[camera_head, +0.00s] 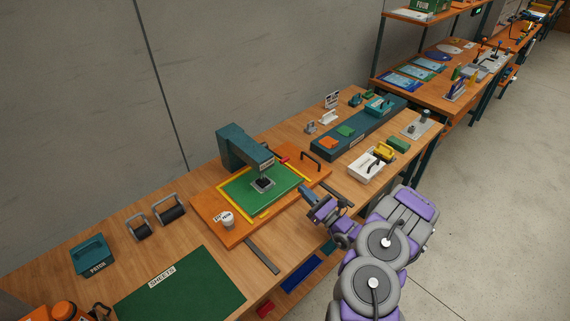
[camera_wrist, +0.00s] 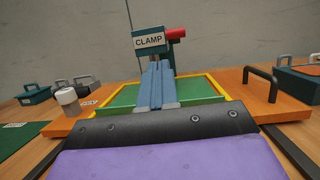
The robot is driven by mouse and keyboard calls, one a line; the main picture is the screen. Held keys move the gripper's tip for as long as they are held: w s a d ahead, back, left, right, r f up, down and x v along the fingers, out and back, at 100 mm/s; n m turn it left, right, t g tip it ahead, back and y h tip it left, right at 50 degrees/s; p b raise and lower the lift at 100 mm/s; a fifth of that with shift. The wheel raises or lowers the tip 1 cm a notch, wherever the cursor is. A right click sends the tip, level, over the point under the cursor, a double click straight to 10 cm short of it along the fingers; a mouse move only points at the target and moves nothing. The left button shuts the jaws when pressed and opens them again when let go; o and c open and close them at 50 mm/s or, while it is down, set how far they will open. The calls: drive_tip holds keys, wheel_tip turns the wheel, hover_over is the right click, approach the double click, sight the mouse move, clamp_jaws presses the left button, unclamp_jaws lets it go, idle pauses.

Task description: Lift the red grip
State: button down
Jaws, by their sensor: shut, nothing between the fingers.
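The red grip (camera_head: 284,158) sticks out from the right side of the teal clamp (camera_head: 236,146) on the worktable. It also shows in the wrist view (camera_wrist: 176,33), just right of the CLAMP label. My gripper (camera_head: 305,191) is shut and empty, in front of and to the right of the clamp, apart from the grip. In the wrist view its closed fingers (camera_wrist: 158,65) point toward the clamp and overlap its lower part. The clamp stands over a green plate (camera_head: 287,190) with a yellow border on an orange board (camera_head: 205,224).
A white cup (camera_head: 227,221) stands on the board's left corner. A black handle (camera_head: 312,160) rises at the board's right side. A teal tray (camera_head: 350,136) and a white box (camera_head: 366,168) lie to the right. A green SHEETS mat (camera_head: 190,290) lies at the left.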

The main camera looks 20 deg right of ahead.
drive_tip(key=shift+m+h, duration=0.4)
drive_tip(key=shift+h, duration=0.1)
drive_tip(key=x, duration=0.3)
drive_tip(key=d+b+x, duration=0.1)
drive_tip(key=x, duration=0.2)
drive_tip(key=b+x, duration=0.1)
drive_tip(key=x, duration=0.2)
drive_tip(key=shift+w+d+f, duration=0.15)
drive_tip(key=shift+w+f, duration=0.15)
drive_tip(key=shift+w, duration=0.35)
drive_tip(key=shift+a, duration=0.35)
drive_tip(key=shift+r, duration=0.3)
drive_tip(key=shift+d+r+p, duration=0.25)
drive_tip(key=shift+r+p, duration=0.15)
drive_tip(key=shift+p, duration=0.1)
drive_tip(key=shift+a+r+g, duration=0.1)
drive_tip(key=shift+g, duration=0.2)
